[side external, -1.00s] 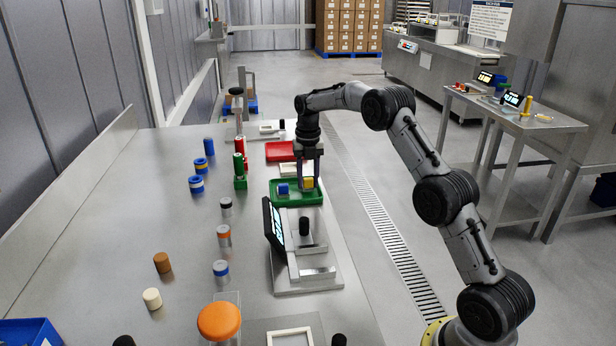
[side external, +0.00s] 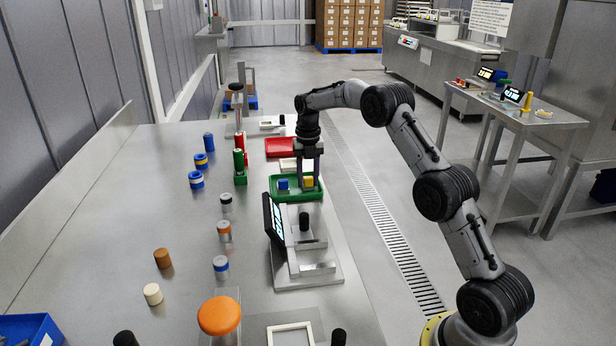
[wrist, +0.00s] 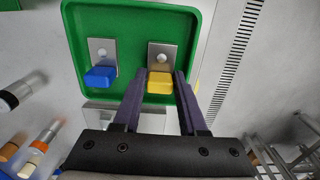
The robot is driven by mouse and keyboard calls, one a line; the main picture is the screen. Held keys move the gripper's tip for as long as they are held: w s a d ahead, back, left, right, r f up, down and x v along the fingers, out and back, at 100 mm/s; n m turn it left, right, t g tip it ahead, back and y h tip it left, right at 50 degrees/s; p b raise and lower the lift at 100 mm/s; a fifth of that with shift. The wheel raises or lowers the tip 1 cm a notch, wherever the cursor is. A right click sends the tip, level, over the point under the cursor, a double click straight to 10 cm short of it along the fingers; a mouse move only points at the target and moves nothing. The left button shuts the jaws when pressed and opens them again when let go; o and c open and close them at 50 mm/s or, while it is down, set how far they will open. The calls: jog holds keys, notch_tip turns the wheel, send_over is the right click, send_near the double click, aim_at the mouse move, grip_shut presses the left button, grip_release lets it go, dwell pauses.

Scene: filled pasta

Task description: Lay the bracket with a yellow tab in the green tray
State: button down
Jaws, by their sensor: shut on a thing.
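The bracket with a yellow tab (wrist: 160,80) is between the fingertips of my gripper (wrist: 161,84) in the wrist view, with its grey plate reaching away from the fingers. In the side view its yellow tab (side external: 308,182) shows below my gripper (side external: 307,180). My gripper is shut on the yellow tab. The bracket is inside the outline of the green tray (wrist: 133,10), at the right part of it; whether it touches the floor is hard to tell. The tray (side external: 276,198) also shows in the side view.
A bracket with a blue tab (wrist: 100,76) lies in the left part of the green tray. A red tray (side external: 279,147) is behind it. A stand with a dark screen (side external: 275,222) is in front. Several coloured cylinders stand to the left, with bare table between them.

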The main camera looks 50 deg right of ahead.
jog(key=shift+c, duration=2.2)
grip_release()
jog(key=shift+o, duration=0.3)
jog(key=shift+s+d, duration=0.1)
jog(key=shift+d, duration=0.05)
notch_tip(320, 180, up, 14)
jog(key=shift+a, duration=0.2)
